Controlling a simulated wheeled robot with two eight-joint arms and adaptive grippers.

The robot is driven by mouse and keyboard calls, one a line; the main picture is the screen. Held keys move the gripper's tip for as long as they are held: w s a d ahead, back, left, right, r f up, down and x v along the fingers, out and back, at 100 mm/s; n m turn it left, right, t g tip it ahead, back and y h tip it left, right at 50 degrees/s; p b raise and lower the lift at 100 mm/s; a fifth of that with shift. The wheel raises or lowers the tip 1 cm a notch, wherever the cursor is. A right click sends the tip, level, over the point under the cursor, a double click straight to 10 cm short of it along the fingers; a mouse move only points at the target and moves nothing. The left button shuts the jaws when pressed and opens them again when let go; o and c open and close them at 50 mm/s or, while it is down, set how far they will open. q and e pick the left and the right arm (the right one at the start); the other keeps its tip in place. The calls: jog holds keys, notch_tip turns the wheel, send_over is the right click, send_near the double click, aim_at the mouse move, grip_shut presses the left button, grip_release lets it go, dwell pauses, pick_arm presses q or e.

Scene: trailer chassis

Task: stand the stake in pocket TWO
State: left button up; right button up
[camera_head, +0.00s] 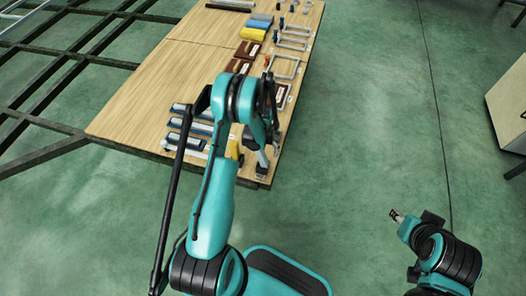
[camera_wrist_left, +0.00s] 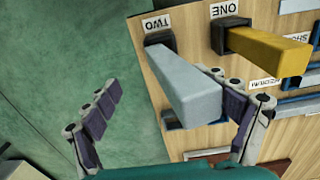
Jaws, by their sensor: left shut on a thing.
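The pale grey stake (camera_wrist_left: 185,85) shows in the left wrist view with its far end at the dark socket of pocket TWO (camera_wrist_left: 158,38). It looks upright there; how deep it sits is hidden by the stake itself. My right gripper (camera_head: 397,216) is over the floor, too small to read.
A yellow stake (camera_wrist_left: 270,50) stands in pocket ONE (camera_wrist_left: 230,28), close beside the grey stake. The wooden table (camera_head: 140,95) carries blue bars (camera_head: 190,128), brown boxes (camera_head: 243,58) and several frames (camera_head: 285,67).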

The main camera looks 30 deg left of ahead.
pick_arm(q)
jog(key=shift+w+f, duration=0.1)
jog(key=shift+w, duration=0.05)
jog(key=c, duration=0.4)
jog(key=shift+o, duration=0.2)
